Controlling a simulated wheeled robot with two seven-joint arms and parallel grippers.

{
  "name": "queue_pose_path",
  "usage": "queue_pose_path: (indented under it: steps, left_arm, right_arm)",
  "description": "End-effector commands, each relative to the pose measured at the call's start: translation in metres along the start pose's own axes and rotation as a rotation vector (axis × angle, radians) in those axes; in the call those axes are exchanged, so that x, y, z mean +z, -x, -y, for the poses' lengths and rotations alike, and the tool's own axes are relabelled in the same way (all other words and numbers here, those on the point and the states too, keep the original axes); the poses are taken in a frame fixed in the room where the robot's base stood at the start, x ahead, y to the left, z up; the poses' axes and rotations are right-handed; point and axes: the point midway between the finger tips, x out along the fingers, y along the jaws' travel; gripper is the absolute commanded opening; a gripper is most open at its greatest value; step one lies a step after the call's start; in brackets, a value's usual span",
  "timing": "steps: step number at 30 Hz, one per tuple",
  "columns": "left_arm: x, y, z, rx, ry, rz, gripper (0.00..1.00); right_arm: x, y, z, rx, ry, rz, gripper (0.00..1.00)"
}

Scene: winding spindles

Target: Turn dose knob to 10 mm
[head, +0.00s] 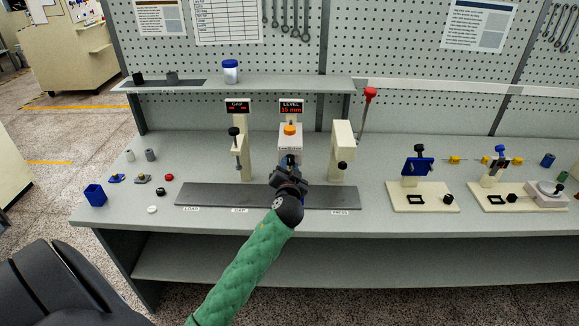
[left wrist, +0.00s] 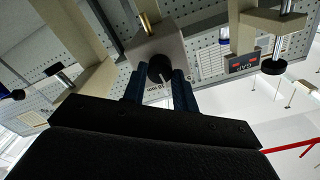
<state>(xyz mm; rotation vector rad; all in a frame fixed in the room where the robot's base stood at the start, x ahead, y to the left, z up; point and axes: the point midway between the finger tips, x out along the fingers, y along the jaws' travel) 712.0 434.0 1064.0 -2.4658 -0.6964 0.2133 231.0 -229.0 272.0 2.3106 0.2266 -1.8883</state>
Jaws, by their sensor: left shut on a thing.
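The dose knob (left wrist: 160,68) is a black round knob with a light mark on the white dispenser box. It sits between the two blue fingers of my left gripper (left wrist: 158,88), which is shut on it. In the head view my left gripper (head: 290,160) is in front of the dispenser box (head: 290,142) and hides the knob. An orange cap (head: 290,130) is on top of the box. The LEVEL display (head: 291,107) above it reads 15 mm in red. My right gripper is not in view.
The gap post (head: 243,150) with its display (head: 237,107) stands left of the dispenser, and the press post (head: 342,150) with a red-ended lever (head: 370,94) stands right. A dark rail (head: 215,194) runs along the bench front. Small parts and a blue bin (head: 95,195) lie left.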

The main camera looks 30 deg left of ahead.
Motion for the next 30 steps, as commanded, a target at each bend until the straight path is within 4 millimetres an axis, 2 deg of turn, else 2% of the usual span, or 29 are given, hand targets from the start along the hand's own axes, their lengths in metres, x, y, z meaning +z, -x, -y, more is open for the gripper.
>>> queue_pose_path:
  steps: [15, 24, 30]
  left_arm:
    - [-0.002, 0.0, 0.001, 0.001, -0.441, -0.002, 0.06]
    - [-0.002, 0.0, 0.0, 0.0, -0.578, -0.002, 0.06]
    - [-0.001, 0.0, 0.0, 0.0, -0.612, -0.002, 0.06]
  right_arm:
    - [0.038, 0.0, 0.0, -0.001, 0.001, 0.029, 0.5]
    - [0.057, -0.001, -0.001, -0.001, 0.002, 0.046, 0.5]
    - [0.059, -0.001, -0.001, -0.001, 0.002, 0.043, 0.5]
